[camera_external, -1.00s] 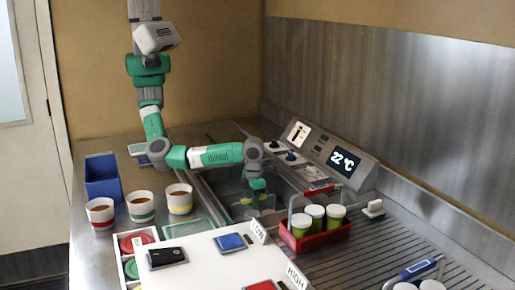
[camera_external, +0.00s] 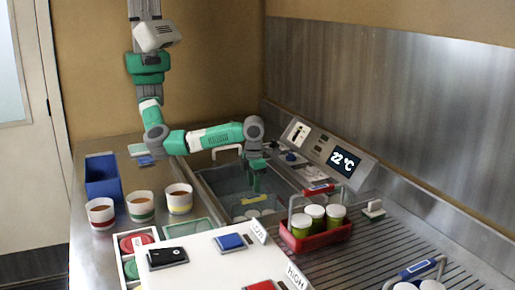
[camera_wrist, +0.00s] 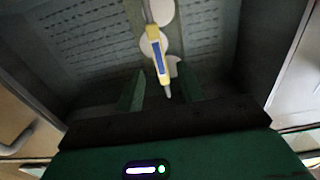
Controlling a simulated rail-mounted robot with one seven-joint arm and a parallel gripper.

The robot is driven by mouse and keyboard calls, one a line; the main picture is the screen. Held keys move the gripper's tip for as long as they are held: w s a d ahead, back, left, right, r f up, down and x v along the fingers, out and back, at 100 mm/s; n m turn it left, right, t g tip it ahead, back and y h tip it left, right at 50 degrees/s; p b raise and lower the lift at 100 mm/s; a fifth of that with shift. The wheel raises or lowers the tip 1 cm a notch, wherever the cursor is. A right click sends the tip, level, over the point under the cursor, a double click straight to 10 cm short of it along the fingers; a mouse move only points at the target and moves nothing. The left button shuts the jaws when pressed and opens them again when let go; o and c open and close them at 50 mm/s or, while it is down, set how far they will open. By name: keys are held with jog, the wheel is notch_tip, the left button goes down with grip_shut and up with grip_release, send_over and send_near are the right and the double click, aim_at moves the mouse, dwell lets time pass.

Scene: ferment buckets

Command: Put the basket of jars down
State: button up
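My gripper (camera_external: 255,188) points down inside the grey sunken bath (camera_external: 213,187). In the wrist view its two fingers (camera_wrist: 162,88) are apart. A yellow and blue handle (camera_wrist: 158,55) shows below and between them, with a visible gap on each side. Round white lids (camera_wrist: 152,42) sit under this handle, low in the bath. The handle also shows small and yellow in the external view (camera_external: 253,200). The basket body under it is mostly hidden. A red basket (camera_external: 318,242) with several green, white-lidded jars (camera_external: 314,217) stands on the ridged drainboard to the right.
Another carrier with a blue handle (camera_external: 418,268) stands at the front right. A control panel reading 22 °C (camera_external: 343,160) lies behind the bath. Three cups (camera_external: 141,206) and a blue bin (camera_external: 103,177) stand at left. A white board (camera_external: 215,265) fills the front.

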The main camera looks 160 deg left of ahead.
jog(key=shift+r, duration=2.2)
